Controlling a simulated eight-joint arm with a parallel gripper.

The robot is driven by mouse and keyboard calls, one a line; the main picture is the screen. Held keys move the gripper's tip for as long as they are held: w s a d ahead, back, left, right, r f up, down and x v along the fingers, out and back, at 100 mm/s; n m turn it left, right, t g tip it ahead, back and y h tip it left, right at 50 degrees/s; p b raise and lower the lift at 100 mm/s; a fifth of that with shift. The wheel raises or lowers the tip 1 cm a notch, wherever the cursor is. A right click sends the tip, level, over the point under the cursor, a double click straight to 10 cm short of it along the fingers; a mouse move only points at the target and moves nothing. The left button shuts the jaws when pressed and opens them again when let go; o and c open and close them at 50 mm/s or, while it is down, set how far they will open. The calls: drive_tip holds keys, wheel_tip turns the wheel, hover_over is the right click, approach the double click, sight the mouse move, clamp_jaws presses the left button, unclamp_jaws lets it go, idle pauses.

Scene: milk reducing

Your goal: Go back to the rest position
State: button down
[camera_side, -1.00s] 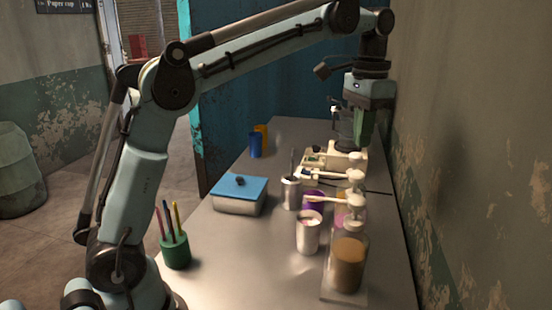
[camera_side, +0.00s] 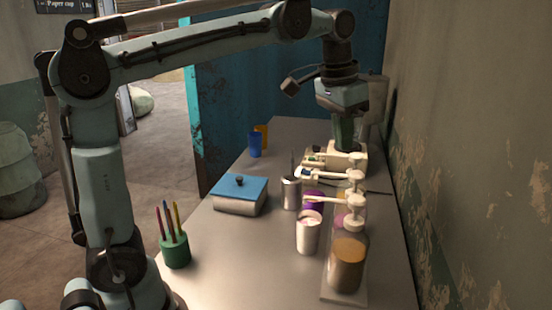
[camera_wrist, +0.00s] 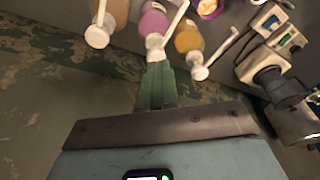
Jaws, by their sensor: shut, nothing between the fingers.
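My gripper (camera_side: 343,132) is in the side view above the far part of the table, in front of the blender. Its green fingers point down and are shut with nothing between them. In the wrist view the shut green fingers (camera_wrist: 157,85) show at the middle, over the pump bottles in the picture. The fingertips overlap the base of a white pump head there; I cannot tell the gap in height.
Several pump bottles (camera_side: 347,262) stand at the table's right edge by the wall. A blender (camera_side: 376,100) is at the back right.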

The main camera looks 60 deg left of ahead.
drive_tip(key=s+f+n+t, duration=0.1)
drive_tip(key=s+f+t, duration=0.3)
drive_tip(key=s+f, duration=0.8)
wheel_tip(320, 180, down, 2)
drive_tip(key=shift+s+a+f+n+t, duration=0.15)
drive_tip(key=shift+a+n+t, duration=0.1)
drive_tip(key=shift+n+t, duration=0.15)
idle(0.9)
